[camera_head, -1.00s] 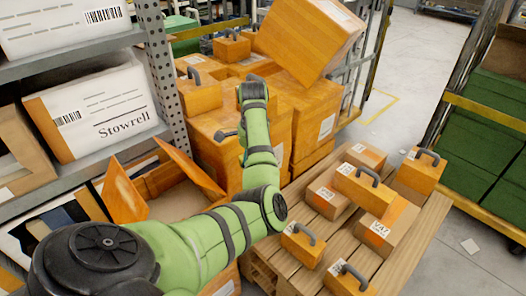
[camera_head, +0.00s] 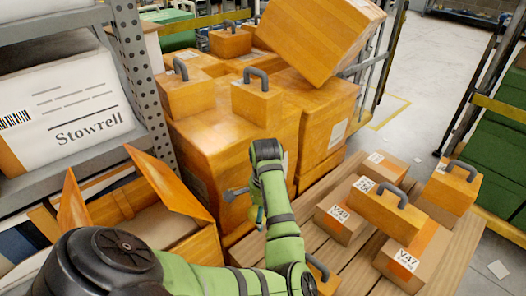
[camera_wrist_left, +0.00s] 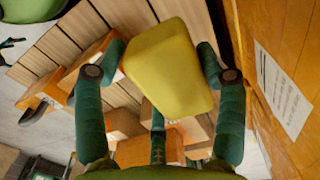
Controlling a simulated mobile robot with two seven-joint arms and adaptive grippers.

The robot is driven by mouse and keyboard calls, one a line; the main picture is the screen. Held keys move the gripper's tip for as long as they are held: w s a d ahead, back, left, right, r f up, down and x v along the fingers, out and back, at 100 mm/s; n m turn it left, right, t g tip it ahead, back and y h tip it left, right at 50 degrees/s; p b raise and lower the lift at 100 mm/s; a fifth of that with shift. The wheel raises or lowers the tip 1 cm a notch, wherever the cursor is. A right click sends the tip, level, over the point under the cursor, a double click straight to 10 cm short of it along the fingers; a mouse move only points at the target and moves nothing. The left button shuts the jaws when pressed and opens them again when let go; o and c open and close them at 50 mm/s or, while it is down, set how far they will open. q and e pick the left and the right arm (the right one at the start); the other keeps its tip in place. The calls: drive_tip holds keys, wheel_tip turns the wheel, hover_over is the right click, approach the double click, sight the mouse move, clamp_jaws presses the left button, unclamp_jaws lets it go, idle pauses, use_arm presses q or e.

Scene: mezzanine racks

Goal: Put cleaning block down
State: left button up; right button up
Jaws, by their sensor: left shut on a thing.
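The cleaning block (camera_wrist_left: 170,70) is a yellow, round-edged block in the left wrist view. My left gripper (camera_wrist_left: 162,72) is shut on it, with dark green fingers at its left and right sides and another below it in the picture. Beyond the block, that view shows the slatted wood of a pallet and orange cases, apart from the block as far as I can tell. In the head view, my green left arm reaches down in front of the stacked orange boxes. It hides most of the gripper and the block. My right gripper is not in view.
A wooden pallet (camera_head: 355,262) carries cartons and an orange case (camera_head: 388,212) with a handle. An open orange box (camera_head: 190,242) stands left of my arm. Big stacked boxes (camera_head: 225,135) rise behind. Grey shelving (camera_head: 135,75) is at left; clear floor (camera_head: 440,110) lies at right.

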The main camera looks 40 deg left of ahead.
use_arm(q)
drive_tip(key=shift+r, duration=0.1)
wheel_tip(320, 180, down, 13)
drive_tip(key=b, duration=0.4)
wheel_tip(320, 180, down, 4)
drive_tip(key=shift+b, duration=0.7)
drive_tip(key=shift+p, duration=0.6)
drive_tip(key=shift+f, duration=0.35)
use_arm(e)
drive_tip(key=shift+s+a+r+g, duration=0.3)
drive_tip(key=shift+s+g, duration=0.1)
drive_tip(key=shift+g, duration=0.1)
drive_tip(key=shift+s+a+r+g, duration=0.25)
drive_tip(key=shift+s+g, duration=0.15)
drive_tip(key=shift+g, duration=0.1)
use_arm(q)
drive_tip(key=shift+f, duration=0.1)
drive_tip(key=shift+f, duration=0.1)
drive_tip(key=o, duration=1)
